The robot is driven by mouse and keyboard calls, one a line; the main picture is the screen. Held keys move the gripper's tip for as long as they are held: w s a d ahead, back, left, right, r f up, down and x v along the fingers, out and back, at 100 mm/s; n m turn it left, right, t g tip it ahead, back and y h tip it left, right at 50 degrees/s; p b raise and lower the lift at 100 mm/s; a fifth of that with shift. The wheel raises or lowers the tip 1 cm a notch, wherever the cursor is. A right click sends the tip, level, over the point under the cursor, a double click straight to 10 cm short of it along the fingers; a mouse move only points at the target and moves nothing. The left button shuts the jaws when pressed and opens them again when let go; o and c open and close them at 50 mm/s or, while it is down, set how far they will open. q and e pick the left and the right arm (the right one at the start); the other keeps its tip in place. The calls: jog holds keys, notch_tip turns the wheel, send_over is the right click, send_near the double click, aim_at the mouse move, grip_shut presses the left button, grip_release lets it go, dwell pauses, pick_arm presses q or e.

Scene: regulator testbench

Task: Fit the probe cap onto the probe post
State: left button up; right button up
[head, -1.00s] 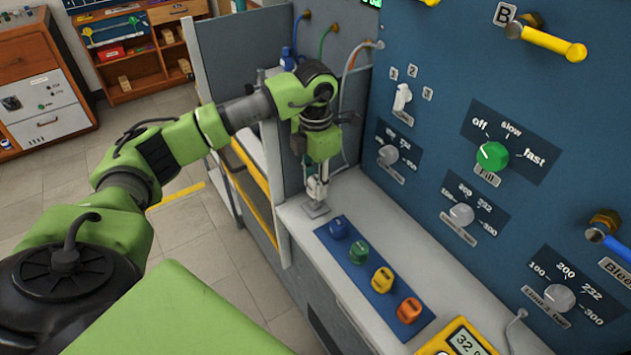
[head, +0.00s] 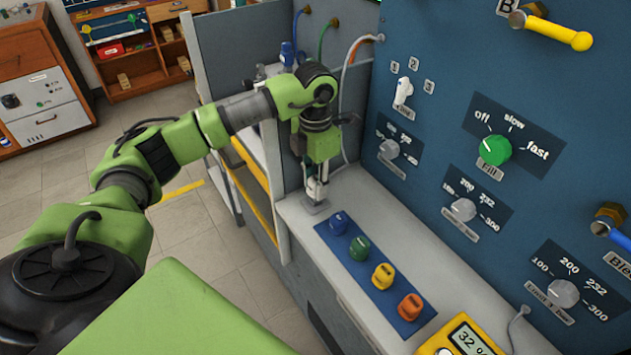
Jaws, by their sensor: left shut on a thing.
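My left gripper (head: 317,187) points straight down at the left end of the bench top, right above a small grey base plate (head: 315,208). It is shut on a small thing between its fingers. This is probably the probe cap, but it is too small and too covered by the fingers to make out. The probe post likely stands on the grey plate, though the gripper hides it. I cannot tell whether the held thing touches the post. My right gripper is not in view.
A blue mat (head: 346,262) with several coloured knob-like pieces lies just in front of the gripper. A yellow meter (head: 466,338) stands at the lower right. The blue panel (head: 435,125) with dials rises behind, and a grey side wall (head: 235,70) stands left.

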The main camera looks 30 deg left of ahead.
pick_arm(q)
jog(key=shift+f+b, duration=0.65)
jog(key=shift+f, duration=0.3)
jog(key=o, duration=1.3)
jog(key=shift+o, duration=0.2)
notch_tip(320, 180, up, 12)
jog(key=shift+r, duration=0.1)
